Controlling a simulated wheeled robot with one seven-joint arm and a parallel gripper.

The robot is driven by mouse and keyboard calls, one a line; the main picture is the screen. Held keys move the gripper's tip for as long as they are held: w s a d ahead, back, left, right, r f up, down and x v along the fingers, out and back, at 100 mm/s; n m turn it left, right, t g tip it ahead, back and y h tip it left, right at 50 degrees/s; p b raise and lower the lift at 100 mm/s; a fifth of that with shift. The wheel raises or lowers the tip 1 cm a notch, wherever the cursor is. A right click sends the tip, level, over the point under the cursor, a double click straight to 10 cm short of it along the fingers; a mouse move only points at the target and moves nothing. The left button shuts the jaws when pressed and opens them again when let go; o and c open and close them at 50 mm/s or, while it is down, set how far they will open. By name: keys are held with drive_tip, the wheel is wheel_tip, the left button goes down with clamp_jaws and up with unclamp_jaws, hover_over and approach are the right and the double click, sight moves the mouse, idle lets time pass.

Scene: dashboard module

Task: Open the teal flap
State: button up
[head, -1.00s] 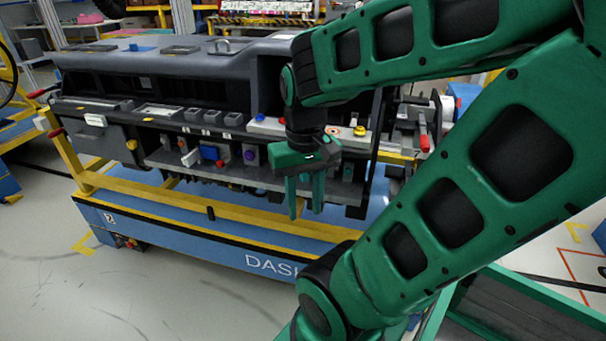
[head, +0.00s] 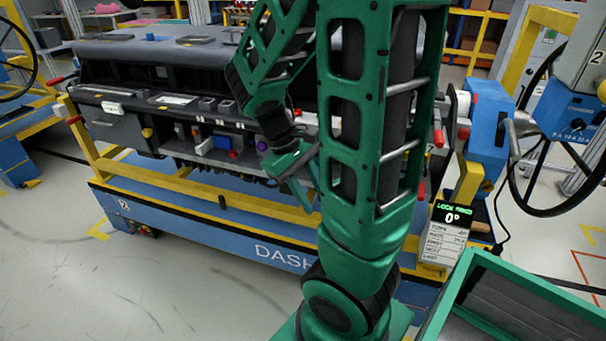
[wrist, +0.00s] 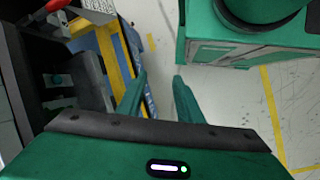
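The dark grey dashboard module (head: 155,50) is mounted over a blue and yellow cart at the left and middle of the head view. I cannot make out a teal flap in either view; my green arm hides the module's right part. My gripper (head: 303,193) hangs in front of the module's lower front, its fingers pointing down and partly covered by my arm. In the wrist view my gripper (wrist: 158,88) has its two green fingers apart, with only floor showing between them. It is open and empty.
The cart's yellow rail (head: 200,201) and blue beam (head: 190,229) run below the module. A blue crank unit (head: 486,125) with a handwheel and a display (head: 447,232) reading 0° stand at the right. A green-rimmed bin (head: 520,281) is at lower right. Floor at lower left is clear.

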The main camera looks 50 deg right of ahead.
drive_tip(key=w+f+n+g+h, duration=0.1)
drive_tip(key=w+f+n+h, duration=0.1)
drive_tip(key=w+n+h, duration=0.55)
drive_tip(key=w+f+n+h, duration=0.3)
drive_tip(key=w+n+h, duration=0.3)
drive_tip(key=n+h, duration=0.15)
drive_tip(key=x, duration=1.1)
drive_tip(key=shift+d+r+n, duration=0.15)
drive_tip(key=shift+d+n, duration=0.1)
drive_tip(key=shift+n, duration=0.05)
